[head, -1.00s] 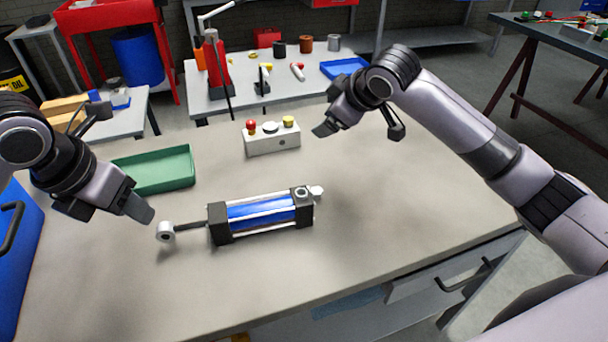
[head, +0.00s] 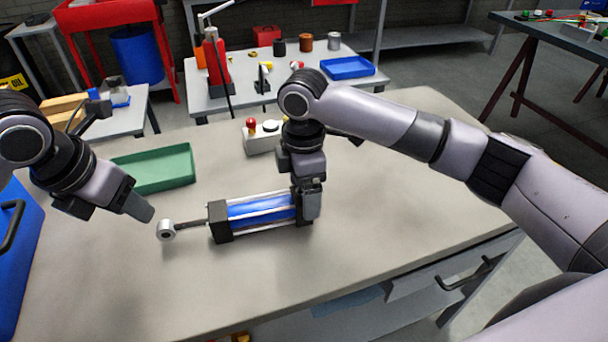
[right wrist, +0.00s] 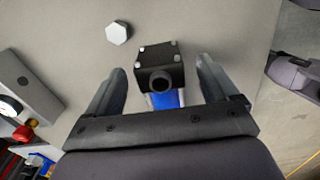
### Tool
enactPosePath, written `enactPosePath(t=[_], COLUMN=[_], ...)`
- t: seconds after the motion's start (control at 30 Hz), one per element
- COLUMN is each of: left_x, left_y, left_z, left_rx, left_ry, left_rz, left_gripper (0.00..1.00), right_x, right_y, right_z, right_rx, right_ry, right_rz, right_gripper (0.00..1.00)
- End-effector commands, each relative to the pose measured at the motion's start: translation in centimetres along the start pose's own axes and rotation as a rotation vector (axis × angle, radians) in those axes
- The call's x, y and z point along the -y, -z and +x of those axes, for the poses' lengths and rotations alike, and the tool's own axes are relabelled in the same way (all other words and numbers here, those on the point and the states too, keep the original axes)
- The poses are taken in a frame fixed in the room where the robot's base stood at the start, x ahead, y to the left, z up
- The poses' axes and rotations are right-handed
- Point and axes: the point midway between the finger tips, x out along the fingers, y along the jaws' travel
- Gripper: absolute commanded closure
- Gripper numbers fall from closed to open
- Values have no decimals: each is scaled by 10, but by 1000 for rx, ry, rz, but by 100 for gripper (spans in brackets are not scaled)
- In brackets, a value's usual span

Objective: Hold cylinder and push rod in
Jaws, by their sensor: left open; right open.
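The cylinder (head: 258,213) lies on the bench, with a blue barrel and black end blocks. In the right wrist view, that black end block (right wrist: 158,62) sits between the two open fingers, with visible gaps on both sides. My left gripper (head: 143,211) is open and empty, above and to the left of the rod eye, apart from it.
A green tray (head: 160,188) lies behind the rod. A control box (head: 260,144) with buttons stands behind the cylinder, partly hidden by my right arm. A white hexagonal piece (right wrist: 118,32) shows near the end block. The bench front is clear.

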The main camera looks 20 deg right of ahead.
Motion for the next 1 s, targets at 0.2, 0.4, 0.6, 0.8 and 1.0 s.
enactPosePath(t=[0.2, 0.4, 0.6, 0.8, 1.0], left_x=[0, 0, 0, 0, 0], left_y=[0, 0, 0, 0, 0], left_z=[0, 0, 0, 0, 0], left_rx=[0, 0, 0, 0, 0], left_ry=[0, 0, 0, 0, 0], left_rz=[0, 0, 0, 0, 0], left_gripper=[57, 57, 57, 57, 57], right_x=[0, 0, 0, 0, 0], right_y=[0, 0, 0, 0, 0], right_z=[29, 38, 38, 38, 38], right_rx=[-1, -1, -1, -2, -2], right_ry=[1, -2, -2, -2, -2], right_rz=[2, 2, 2, 2, 2], right_gripper=[13, 13, 13, 71, 51])
